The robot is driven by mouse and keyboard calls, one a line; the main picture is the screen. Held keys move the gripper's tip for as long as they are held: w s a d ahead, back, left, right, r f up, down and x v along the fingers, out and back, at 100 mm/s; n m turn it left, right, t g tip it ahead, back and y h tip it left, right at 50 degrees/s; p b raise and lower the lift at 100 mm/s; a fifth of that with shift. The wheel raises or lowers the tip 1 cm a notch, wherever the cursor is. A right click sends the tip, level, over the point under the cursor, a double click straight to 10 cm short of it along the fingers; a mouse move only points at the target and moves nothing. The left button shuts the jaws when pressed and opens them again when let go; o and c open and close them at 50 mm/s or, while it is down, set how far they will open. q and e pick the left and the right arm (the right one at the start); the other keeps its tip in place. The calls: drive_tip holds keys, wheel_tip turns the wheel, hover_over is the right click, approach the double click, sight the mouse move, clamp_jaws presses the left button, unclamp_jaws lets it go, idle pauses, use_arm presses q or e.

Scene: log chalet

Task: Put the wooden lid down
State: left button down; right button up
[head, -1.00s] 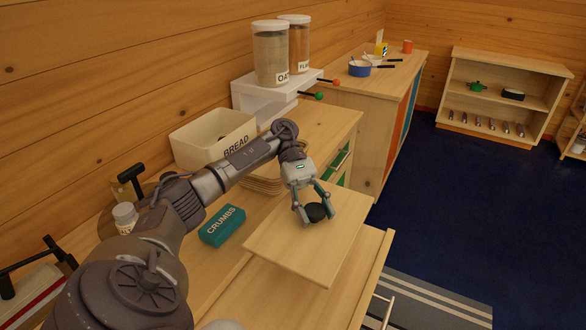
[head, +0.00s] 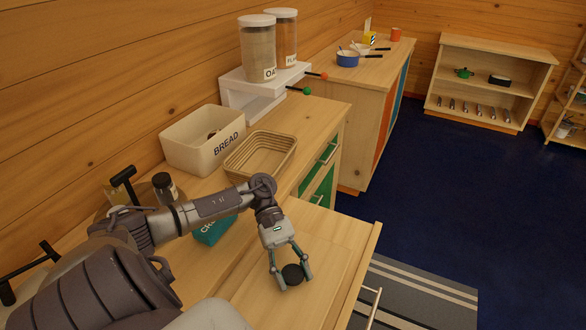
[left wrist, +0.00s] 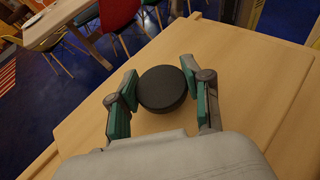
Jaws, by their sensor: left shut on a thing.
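The wooden lid (head: 320,285) is a flat light board with a round black knob (head: 293,274). My left gripper (head: 290,277) is shut on the knob, with one finger on each side of it. In the left wrist view the knob (left wrist: 163,89) sits between the two teal-padded fingers, and the lid (left wrist: 240,75) spreads out beneath. The lid is over the pale wooden surface at the front of the counter. I cannot tell whether it touches that surface. My right gripper is not in view.
A woven basket (head: 287,165) stands open on the counter beside the bread bin (head: 193,150). A teal crumbs box (head: 212,230) is partly behind my left arm. A dark jar (head: 165,188) stands further left. A striped rug (head: 415,295) lies on the floor at right.

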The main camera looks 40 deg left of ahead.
sight(293, 284)
use_arm(q)
wheel_tip(293, 284, down, 3)
drive_tip(key=shift+w+f+p, duration=0.1)
drive_tip(key=shift+f+p, duration=0.05)
drive_tip(key=shift+p, duration=0.25)
drive_tip(key=shift+f, duration=0.25)
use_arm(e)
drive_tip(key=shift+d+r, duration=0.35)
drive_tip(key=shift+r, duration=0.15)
use_arm(q)
drive_tip(key=shift+f, duration=0.15)
drive_tip(key=c, duration=0.5)
unclamp_jaws()
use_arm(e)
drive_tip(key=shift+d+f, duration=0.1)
